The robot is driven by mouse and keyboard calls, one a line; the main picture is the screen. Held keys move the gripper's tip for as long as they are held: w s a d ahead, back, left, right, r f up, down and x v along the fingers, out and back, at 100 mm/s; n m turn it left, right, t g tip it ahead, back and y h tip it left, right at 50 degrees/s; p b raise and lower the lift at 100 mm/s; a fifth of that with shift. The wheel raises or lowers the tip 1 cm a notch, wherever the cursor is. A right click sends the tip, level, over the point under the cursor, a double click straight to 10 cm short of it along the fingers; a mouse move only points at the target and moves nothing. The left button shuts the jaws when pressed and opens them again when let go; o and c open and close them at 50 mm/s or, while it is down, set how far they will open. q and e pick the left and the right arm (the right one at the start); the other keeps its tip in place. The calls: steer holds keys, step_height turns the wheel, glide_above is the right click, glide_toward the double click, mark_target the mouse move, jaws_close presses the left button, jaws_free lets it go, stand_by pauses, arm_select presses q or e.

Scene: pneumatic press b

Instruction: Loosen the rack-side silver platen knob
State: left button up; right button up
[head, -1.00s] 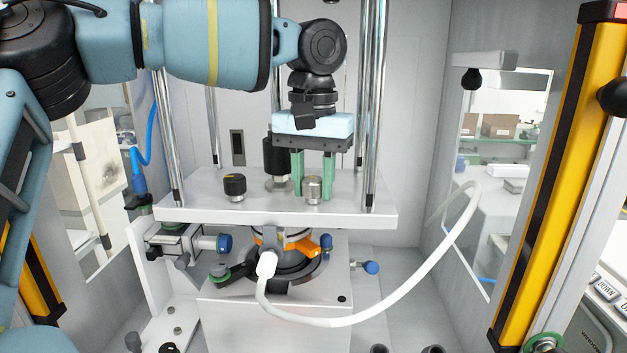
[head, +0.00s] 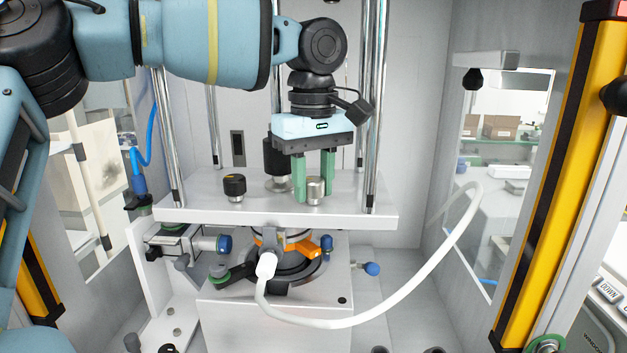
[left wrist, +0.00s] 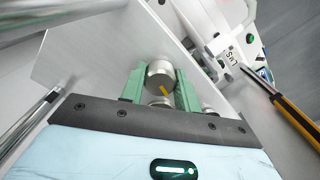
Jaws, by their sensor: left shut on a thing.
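The silver platen knob (head: 315,190) stands upright on the right part of the white platen (head: 260,207). My left gripper (head: 314,188) points down over it with its green fingers on either side. In the left wrist view the silver knob (left wrist: 160,76), with a yellow mark on its rim, sits between the two green fingers (left wrist: 158,88). The gripper is shut on it. A black knob (head: 235,187) stands on the left part of the platen, apart from the gripper. My right gripper is not in view.
Chrome columns (head: 374,110) rise through the platen close to my gripper. A black cylinder (head: 277,160) stands behind it. Below the platen is an orange-clamped unit (head: 285,250) with a white hose (head: 400,300). A yellow and black post (head: 565,170) stands at the right.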

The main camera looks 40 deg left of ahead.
mark_target(314, 179)
arm_select(q)
steer(key=shift+f+n, duration=0.1)
steer(key=shift+n, duration=0.5)
steer(key=shift+f, duration=0.1)
steer(key=o, duration=1)
steer(key=shift+c, duration=0.2)
steer(key=shift+r, duration=0.25)
steer(key=shift+r+b, duration=0.35)
steer(key=shift+r, duration=3.45)
